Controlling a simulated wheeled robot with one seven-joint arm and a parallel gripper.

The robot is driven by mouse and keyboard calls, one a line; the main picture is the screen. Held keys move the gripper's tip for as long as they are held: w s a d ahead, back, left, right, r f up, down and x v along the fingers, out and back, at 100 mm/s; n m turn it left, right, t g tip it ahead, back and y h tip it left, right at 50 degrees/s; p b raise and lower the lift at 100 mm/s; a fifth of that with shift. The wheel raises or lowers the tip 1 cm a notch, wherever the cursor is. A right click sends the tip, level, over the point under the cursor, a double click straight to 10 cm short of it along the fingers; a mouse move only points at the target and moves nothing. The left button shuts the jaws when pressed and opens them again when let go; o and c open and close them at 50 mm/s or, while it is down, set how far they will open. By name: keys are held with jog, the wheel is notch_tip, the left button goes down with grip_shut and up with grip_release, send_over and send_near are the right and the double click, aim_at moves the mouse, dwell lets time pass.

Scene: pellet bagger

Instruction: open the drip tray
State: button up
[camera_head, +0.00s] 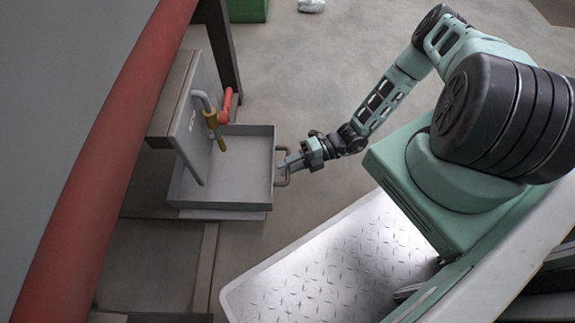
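The drip tray (240,183) is a shallow grey metal box at the centre left. It sits low, below the upright grey panel (193,125), with its inside visible from above. A brownish bar handle (284,167) sticks out from its right wall. My gripper (285,164) is at this handle, reaching in from the right, with its fingertips at the bar. The fingers are small and overlap the handle, so I cannot tell whether they are closed on it.
A bent grey pipe with a yellow-brown grip (212,119) and a red lever (226,105) stand above the tray. A large grey body with a red edge (95,190) fills the left. A green box (247,10) stands at the back.

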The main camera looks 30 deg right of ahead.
dwell(0.3)
jog(key=p+v, duration=0.5)
jog(key=v, duration=1.2)
jog(key=shift+d, duration=0.2)
jog(key=shift+r, duration=0.15)
